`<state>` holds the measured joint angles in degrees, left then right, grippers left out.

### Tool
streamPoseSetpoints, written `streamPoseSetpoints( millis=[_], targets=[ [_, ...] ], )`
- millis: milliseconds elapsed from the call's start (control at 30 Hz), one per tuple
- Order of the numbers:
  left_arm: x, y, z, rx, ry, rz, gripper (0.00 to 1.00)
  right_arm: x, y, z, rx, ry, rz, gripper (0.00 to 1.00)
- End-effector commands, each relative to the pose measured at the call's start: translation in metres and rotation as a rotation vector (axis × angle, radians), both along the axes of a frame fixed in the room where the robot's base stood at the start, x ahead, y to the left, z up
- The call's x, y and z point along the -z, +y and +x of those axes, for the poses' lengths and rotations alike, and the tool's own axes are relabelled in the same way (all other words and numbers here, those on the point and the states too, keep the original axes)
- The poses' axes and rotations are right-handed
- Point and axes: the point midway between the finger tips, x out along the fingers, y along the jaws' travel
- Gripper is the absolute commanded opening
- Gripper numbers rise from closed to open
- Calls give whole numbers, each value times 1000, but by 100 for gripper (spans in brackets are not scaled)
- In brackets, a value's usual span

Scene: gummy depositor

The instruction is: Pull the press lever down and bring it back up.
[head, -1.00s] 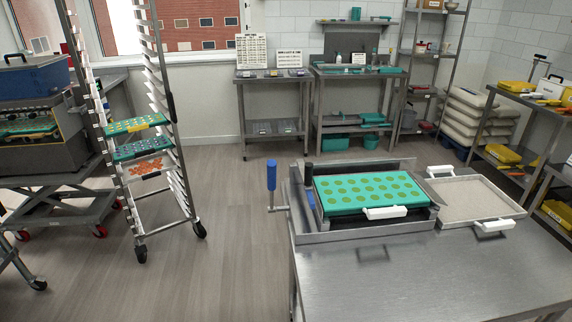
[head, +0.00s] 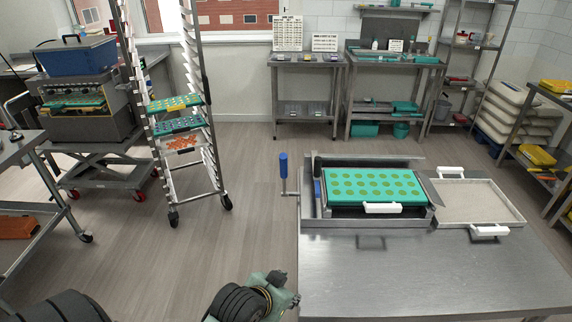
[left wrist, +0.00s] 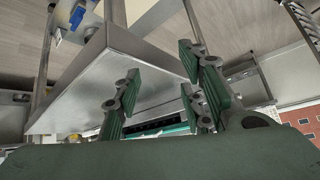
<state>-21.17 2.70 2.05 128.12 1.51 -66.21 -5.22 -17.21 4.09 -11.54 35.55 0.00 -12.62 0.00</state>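The press lever has a blue handle (head: 283,165). It stands upright on a crank arm at the left side of the steel press (head: 310,215), on the front table. A teal mould (head: 347,188) with round cavities lies in the press. My left gripper (head: 290,300) is low in the head view, at the table's left edge, in front of and below the lever and apart from it. In the left wrist view its fingers (left wrist: 160,90) are spread with nothing between them. I cannot clearly make out the lever there. My right gripper is not in view.
A powder-filled tray (head: 470,200) with white handles sits right of the press. The front table's bare top (head: 430,270) is clear. A tall tray rack (head: 215,165) stands left across open floor (head: 245,215). A side table (head: 25,150) stands at the far left.

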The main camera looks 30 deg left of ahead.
Motion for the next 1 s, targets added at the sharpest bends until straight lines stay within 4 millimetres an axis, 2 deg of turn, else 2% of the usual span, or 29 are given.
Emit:
streamPoseSetpoints(
  millis=[33,167,267,400,500,600,700,867,1000],
  targets=[
    [-5,7,17,-12,-47,3,37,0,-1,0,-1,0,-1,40],
    [-23,29,62,-51,-188,13,37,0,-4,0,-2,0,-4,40],
    [-45,52,102,-94,-327,25,37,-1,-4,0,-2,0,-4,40],
    [-87,95,158,-184,-562,53,37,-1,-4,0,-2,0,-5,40],
    [-116,122,183,-251,-708,76,37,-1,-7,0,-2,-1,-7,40],
    [-134,140,195,-298,-801,94,37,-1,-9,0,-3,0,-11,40],
    [-144,150,201,-324,-847,105,37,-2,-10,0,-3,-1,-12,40],
    [-148,156,212,-331,-862,110,37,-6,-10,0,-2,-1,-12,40],
    [-149,164,231,-329,-860,112,37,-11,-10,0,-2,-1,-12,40]
  ],
)
